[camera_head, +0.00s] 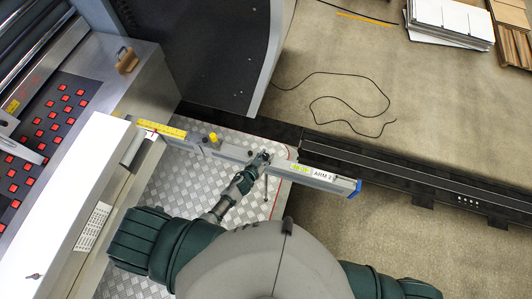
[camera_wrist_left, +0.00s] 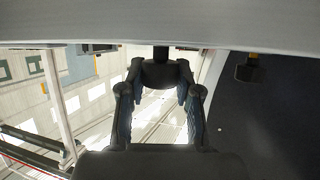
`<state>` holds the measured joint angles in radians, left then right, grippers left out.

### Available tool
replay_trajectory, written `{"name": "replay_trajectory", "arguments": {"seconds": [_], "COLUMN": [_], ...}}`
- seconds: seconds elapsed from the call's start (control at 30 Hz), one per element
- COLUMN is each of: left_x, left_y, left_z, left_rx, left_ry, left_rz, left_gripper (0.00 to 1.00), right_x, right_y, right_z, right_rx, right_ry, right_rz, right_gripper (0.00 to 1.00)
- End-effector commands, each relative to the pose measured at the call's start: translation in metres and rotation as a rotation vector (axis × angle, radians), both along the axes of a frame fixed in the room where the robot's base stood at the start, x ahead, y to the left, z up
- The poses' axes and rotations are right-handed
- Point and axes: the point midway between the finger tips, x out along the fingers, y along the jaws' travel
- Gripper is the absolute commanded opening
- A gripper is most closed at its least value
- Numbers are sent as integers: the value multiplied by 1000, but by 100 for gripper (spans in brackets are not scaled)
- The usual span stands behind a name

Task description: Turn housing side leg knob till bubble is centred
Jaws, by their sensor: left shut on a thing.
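A long grey beam marked ARM (camera_head: 325,178) with a blue end cap runs across the head view. A small yellow-green patch (camera_head: 300,169) sits on it; I cannot make out a bubble. My left gripper (camera_head: 260,161) is at the beam's near side. In the left wrist view, my left gripper (camera_wrist_left: 160,88) reaches up under the pale beam (camera_wrist_left: 210,39), its two fingers shut around a dark round knob (camera_wrist_left: 160,73) that hangs from a short stem. Another dark knob (camera_wrist_left: 247,72) hangs apart at the right. My right gripper is out of view.
A yellow scale (camera_head: 162,129) and a yellow knob (camera_head: 213,137) are on the beam's left part. A white-topped machine (camera_head: 62,190) stands at left, a dark panel (camera_head: 205,50) behind. A black rail (camera_head: 420,178) runs right. A loose cable (camera_head: 345,97) lies on the open floor.

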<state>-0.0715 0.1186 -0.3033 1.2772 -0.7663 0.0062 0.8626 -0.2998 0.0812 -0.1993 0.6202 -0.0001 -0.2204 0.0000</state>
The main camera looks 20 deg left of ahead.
Motion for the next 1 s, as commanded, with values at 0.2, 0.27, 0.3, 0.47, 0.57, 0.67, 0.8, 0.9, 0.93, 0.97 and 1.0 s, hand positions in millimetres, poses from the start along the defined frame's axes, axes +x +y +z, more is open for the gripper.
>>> {"name": "replay_trajectory", "arguments": {"seconds": [0.2, 0.27, 0.3, 0.47, 0.57, 0.67, 0.8, 0.9, 0.93, 0.97, 1.0], "left_x": [1, 1, 2, 2, 2, 2, 1, 1, 1, 1, 1], "left_y": [4, 4, 4, 4, 4, 3, 3, 2, 2, 2, 2], "left_z": [2, 1, 1, -2, -2, -3, -4, -3, -3, -3, -3], "left_rx": [9, 9, 9, 8, 6, 7, 5, 3, 3, 3, 3], "left_ry": [2, 2, 2, 2, 2, 1, 2, 3, 3, 3, 4], "left_rz": [-206, -263, -301, -445, -526, -599, -683, -728, -738, -749, -761], "left_gripper": [0, 0, 0, 0, 0, 0, 0, 0, 0, 0, 0], "right_x": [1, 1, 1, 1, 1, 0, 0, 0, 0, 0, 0], "right_y": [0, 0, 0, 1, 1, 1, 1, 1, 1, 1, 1], "right_z": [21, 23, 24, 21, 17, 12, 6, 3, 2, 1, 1], "right_rx": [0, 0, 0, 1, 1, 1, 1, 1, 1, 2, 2], "right_ry": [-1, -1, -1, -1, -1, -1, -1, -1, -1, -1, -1], "right_rz": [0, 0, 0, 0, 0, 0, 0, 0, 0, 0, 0], "right_gripper": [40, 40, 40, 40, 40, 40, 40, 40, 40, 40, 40]}}
